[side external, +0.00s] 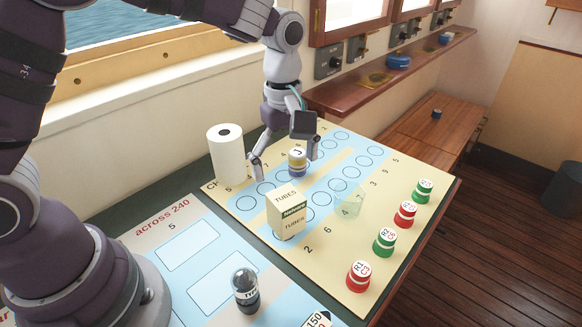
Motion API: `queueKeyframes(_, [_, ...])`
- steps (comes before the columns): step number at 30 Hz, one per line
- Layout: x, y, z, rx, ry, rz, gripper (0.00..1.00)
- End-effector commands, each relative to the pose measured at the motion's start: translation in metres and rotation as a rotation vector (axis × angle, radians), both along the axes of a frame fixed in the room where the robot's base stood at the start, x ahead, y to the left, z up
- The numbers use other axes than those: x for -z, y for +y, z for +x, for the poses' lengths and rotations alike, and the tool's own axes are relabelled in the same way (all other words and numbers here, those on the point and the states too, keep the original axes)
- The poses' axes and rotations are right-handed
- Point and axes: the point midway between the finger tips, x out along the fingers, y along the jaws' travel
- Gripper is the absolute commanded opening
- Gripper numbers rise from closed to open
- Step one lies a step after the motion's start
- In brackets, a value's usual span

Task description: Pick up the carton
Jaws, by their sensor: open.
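I cannot tell whether the fingers touch the jar.
A white paper roll (226,154) stands left of my gripper. A clear glass (349,199) is right of the carton. Several red and green tubs, one a red tub (358,276), line the right edge. A dark bottle (245,290) stands in front. A wooden shelf (390,72) runs along the wall behind.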

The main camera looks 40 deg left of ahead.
Motion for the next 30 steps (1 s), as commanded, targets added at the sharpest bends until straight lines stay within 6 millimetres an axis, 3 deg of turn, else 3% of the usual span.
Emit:
queueKeyframes(4, [0.022, -0.005, 0.003, -0.076, 0.032, 0.002, 0.85])
queueKeyframes(19, [0.109, -0.001, -0.004, -0.076, 0.030, 0.002, 0.85])
queueKeyframes(27, [0.116, -0.001, -0.003, -0.076, 0.025, 0.001, 0.85])
queueKeyframes(30, [0.116, -0.001, -0.003, -0.076, 0.025, 0.001, 0.74])
